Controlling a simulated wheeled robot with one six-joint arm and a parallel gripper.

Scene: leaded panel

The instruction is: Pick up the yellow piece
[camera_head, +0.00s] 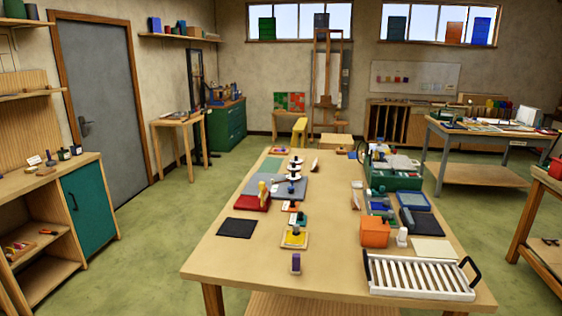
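A flat yellow piece (295,237) lies on a small pale wooden tray (284,245) near the front middle of the long table, with a dark object on or just behind it. A yellow upright object (262,190) stands at the red block or pad (252,204) farther back on the left. A larger yellow shape (299,132) shows at the table's far end; I cannot tell whether it rests on the table. Which one is the task's yellow piece is unclear. My gripper is not in view.
The wooden table (225,262) has bare room at its front left. A purple block (296,263) stands in front of the tray. A white slatted rack (420,279), an orange box (375,232) and a white bottle (402,237) crowd the right. A black mat (238,228) lies left.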

